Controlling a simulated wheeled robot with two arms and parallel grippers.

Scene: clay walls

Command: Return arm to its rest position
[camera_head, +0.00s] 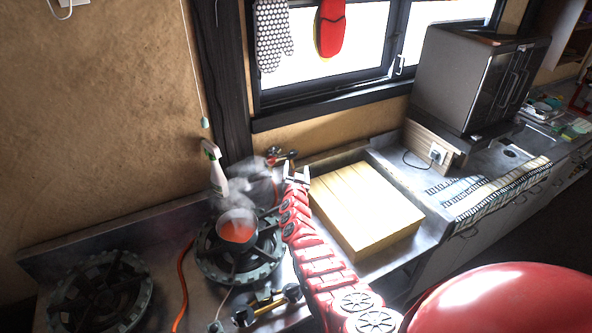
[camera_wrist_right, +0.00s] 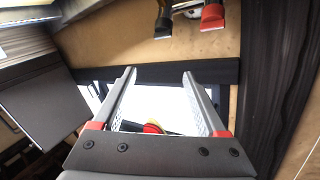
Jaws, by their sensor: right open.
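My right arm (camera_head: 318,258) is red and reaches up the middle of the head view, between the stove and a pale wooden board. Its gripper (camera_head: 297,173) is at the far end, near the board's back left corner. In the right wrist view the two grey fingers (camera_wrist_right: 159,73) are spread apart with nothing between their tips. A dark window frame and clay wall lie beyond them. My left gripper is not in view.
A steaming pot of red food (camera_head: 237,228) stands on a burner left of the arm. A white spray bottle (camera_head: 214,168) is behind it. The thick wooden board (camera_head: 366,208) lies right of the arm. A dark oven (camera_head: 472,80) stands farther right.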

